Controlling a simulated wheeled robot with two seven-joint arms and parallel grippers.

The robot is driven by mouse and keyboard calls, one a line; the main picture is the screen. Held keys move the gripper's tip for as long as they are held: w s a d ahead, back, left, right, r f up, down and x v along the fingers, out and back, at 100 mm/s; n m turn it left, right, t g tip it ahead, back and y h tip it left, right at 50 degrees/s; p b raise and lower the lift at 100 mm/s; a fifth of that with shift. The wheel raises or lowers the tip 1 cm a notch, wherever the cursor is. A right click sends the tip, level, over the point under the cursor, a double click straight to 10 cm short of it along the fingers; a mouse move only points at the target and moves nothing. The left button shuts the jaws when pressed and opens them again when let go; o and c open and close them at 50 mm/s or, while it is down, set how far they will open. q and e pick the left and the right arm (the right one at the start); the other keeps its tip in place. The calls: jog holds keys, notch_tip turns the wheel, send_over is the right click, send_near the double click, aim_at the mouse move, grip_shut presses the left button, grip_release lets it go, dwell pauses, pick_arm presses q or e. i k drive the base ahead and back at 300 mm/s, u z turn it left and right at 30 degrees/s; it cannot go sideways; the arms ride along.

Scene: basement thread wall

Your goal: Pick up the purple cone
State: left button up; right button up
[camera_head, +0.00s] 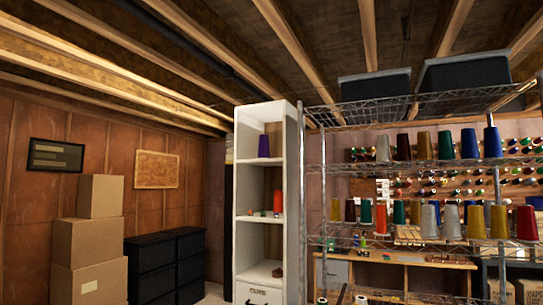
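A purple cone (263,146) stands upright on the upper shelf of a tall white shelf unit (294,180), near the middle of the view. It is small and some way off, with nothing touching its sides that I can see. Neither of my grippers is in view.
An orange-red cone (278,202) stands on the shelf below. To the right, a wire rack (405,165) holds rows of coloured cones, with black bins (375,86) on top. Stacked cardboard boxes (90,240) and black drawers (165,265) stand at the left.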

aim_at(264, 153)
jog(key=u, duration=1.4)
jog(key=i, duration=2.55)
jog(key=z, duration=3.4)
